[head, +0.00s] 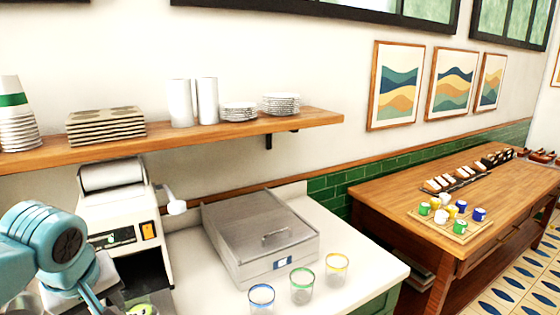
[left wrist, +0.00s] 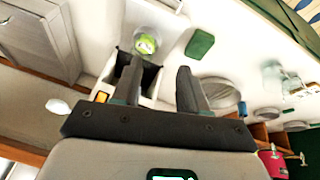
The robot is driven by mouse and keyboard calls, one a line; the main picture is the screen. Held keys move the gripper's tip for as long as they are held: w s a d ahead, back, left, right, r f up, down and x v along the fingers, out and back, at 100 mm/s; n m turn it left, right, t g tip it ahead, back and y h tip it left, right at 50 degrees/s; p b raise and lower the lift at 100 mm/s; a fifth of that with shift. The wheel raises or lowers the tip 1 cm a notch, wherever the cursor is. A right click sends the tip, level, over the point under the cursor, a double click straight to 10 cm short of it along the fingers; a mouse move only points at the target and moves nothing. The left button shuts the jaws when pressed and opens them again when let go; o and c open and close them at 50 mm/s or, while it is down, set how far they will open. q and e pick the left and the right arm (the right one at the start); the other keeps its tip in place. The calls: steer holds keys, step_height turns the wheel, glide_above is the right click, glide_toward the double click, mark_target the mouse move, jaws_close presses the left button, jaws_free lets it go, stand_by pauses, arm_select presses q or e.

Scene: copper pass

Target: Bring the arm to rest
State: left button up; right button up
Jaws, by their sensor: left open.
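My left arm comes in at the lower left of the head view, beside a white machine (head: 115,225). In the left wrist view my left gripper (left wrist: 159,66) has its two dark fingers apart, with nothing held between them. A round green item (left wrist: 146,43) lies beyond the fingertips, at the machine; its top also shows at the bottom edge of the head view (head: 142,310). I cannot tell whether a finger touches the machine. My right gripper is in neither view.
A steel lidded box (head: 260,235) stands on the white counter (head: 370,265). Glasses with blue (head: 262,297), green (head: 302,286) and yellow (head: 336,270) rims stand in front. A wooden shelf (head: 220,130) holds dishes above. A wooden table (head: 400,190) with cups stands right.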

arm_select(q)
steer(key=d+f+m+g+h, duration=0.15)
steer(key=d+f, duration=0.35)
steer(key=f, duration=0.5)
steer(key=d+f+m+h, duration=0.15)
steer(key=d+f, duration=0.25)
steer(key=f, duration=0.6)
steer(key=d+f+m+g+h, duration=0.1)
steer(key=d+f+m, duration=0.3)
steer(key=f, duration=0.6)
steer(key=s+d+f+g+h, duration=0.1)
steer(key=s+d+f, duration=0.2)
steer(key=s+f, duration=0.55)
steer(key=s+d+f+h, duration=0.1)
steer(key=s+d+f, duration=0.2)
steer(key=s+f, duration=0.5)
step_height(320, 180, down, 8)
steer(key=b, duration=1)
steer(key=shift+f, duration=0.2)
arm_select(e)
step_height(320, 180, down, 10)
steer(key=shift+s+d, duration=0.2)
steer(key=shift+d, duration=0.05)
